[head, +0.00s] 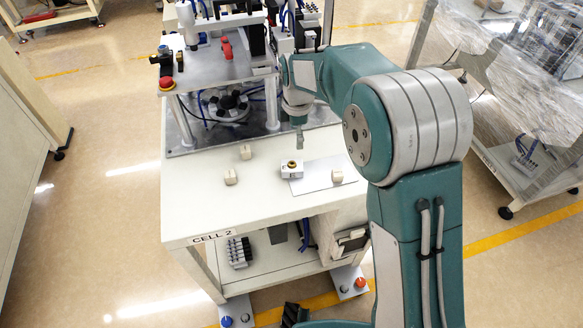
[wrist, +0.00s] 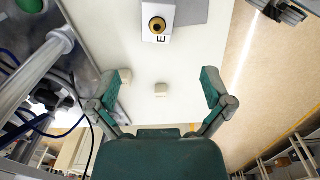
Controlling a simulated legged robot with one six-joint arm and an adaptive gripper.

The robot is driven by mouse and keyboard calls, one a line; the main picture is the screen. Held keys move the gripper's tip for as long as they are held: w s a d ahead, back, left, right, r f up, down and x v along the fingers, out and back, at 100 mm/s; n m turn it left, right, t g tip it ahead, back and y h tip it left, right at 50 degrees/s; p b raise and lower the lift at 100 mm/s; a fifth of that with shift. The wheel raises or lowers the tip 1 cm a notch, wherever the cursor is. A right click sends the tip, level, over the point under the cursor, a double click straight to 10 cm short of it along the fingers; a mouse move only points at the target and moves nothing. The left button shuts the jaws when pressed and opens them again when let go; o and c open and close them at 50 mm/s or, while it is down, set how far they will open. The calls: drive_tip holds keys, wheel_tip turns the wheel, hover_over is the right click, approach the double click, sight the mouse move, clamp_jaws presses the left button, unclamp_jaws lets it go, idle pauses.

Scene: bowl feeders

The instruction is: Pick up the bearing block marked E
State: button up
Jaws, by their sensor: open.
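The bearing block marked E (wrist: 157,35) is white with a dark-centred yellow ring on top. It lies near the top edge of the wrist view, beside a grey plate (wrist: 193,12), and its E is readable. In the head view the bearing block (head: 291,172) sits on the white table at the left end of the plate (head: 312,180). My gripper (wrist: 161,74) is open and empty, its two fingers spread wide. In the head view my gripper (head: 299,142) hangs above the table, behind the bearing block and apart from it.
Plain beige blocks stand on the table (head: 200,215): one at front left (head: 230,177), one behind it (head: 245,152), one on the plate (head: 336,176). A machine fixture with a raised metal platform (head: 205,68) fills the back. The table's front is clear.

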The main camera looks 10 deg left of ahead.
drive_tip(key=a+f, duration=0.1)
drive_tip(key=a+f+n, duration=0.1)
drive_tip(key=shift+w+f, duration=0.3)
drive_tip(key=shift+f, duration=0.05)
hover_over(293, 163)
drive_tip(key=shift+n, duration=0.3)
drive_tip(key=f, duration=0.2)
drive_tip(key=a+f, duration=0.1)
drive_tip(key=f, duration=0.1)
drive_tip(key=shift+f, duration=0.35)
drive_tip(key=shift+d+f, duration=0.2)
drive_tip(key=shift+f, duration=1.35)
drive_tip(key=shift+d+f, duration=0.2)
drive_tip(key=shift+f, duration=1.35)
drive_tip(key=c, duration=1.2)
